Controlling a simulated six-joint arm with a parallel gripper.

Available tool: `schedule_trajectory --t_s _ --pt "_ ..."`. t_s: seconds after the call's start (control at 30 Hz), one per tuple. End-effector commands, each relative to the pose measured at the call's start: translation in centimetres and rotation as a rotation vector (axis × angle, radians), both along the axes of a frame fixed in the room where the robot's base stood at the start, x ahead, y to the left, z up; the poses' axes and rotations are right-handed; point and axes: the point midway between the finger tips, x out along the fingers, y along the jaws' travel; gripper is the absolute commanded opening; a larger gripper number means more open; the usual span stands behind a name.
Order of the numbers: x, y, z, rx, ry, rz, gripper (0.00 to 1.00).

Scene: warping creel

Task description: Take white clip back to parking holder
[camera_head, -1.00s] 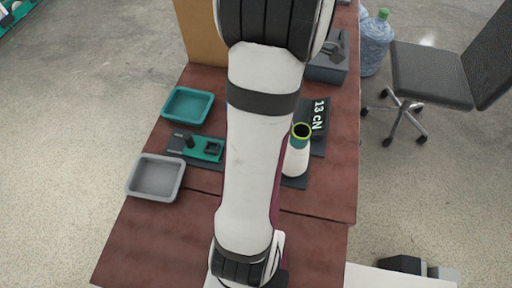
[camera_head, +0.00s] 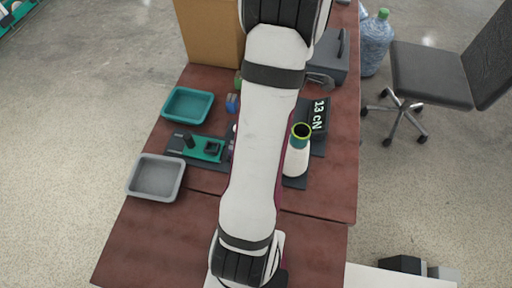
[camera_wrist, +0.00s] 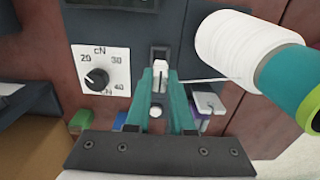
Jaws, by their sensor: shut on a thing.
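In the wrist view my gripper (camera_wrist: 160,82) has teal fingers shut on a small white clip (camera_wrist: 160,71), of which only the upper part shows between the fingertips. A small black slotted piece (camera_wrist: 159,51) is just beyond the fingertips; I cannot tell whether the clip touches it. A thin white yarn (camera_wrist: 215,79) runs from near the clip to the cone at right. In the head view my arm hides the gripper and clip. I cannot tell for sure which part is the parking holder.
A white yarn cone (camera_wrist: 238,45) is right of my gripper; it stands upright in the head view (camera_head: 297,160). A dial plate (camera_wrist: 101,71) is at left. Green (camera_wrist: 82,122) and grey (camera_wrist: 208,101) pieces flank the fingers. A teal tray (camera_head: 188,122) and grey tray (camera_head: 135,176) stand left.

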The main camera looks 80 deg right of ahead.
Motion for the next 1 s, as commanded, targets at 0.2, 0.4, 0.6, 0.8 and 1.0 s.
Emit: schedule_trajectory --t_s 0.2,0.4,0.6,0.8,1.0 --pt "0.0 0.0 -1.7 0.001 0.0 0.0 0.0" --pt "0.0 0.0 -2.2 0.0 0.0 -0.001 0.0" --pt "0.0 0.0 -2.2 0.0 0.0 0.0 0.0" --pt "0.0 0.0 -2.3 0.0 0.0 0.0 0.0" --pt "0.0 0.0 -2.3 0.0 0.0 0.0 0.0"
